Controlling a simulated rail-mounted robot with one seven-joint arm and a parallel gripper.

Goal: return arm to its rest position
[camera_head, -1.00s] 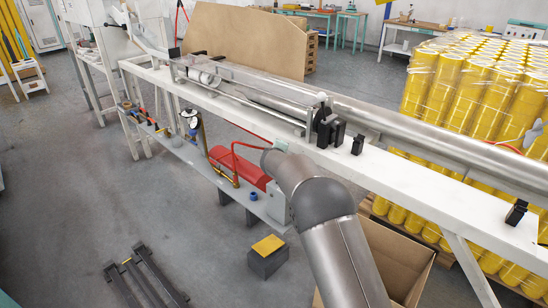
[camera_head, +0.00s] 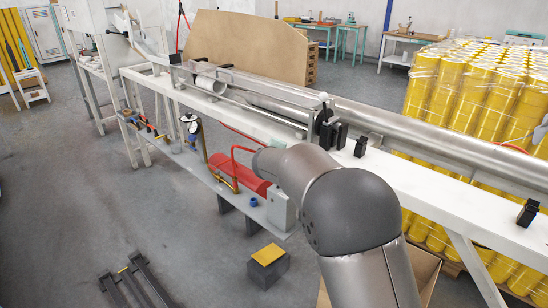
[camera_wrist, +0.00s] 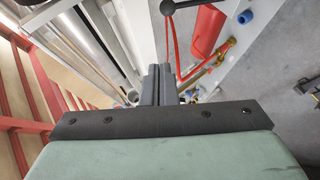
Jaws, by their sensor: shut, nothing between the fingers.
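My gripper (camera_wrist: 158,80) shows in the wrist view, its two dark fingers side by side and touching, with nothing between them. It points down past the white frame of the rewinding machine (camera_head: 400,185), with the red tank (camera_wrist: 208,28) on the right. In the head view my grey arm covers the lower middle, and the gripper itself is hidden. A long metal roller (camera_head: 420,140) lies along the machine, and a small white roll (camera_head: 208,84) sits near its left end.
Yellow tape rolls (camera_head: 470,90) stand wrapped on a pallet at the right. A cardboard box (camera_head: 424,272) is beside my arm. Open floor lies at left.

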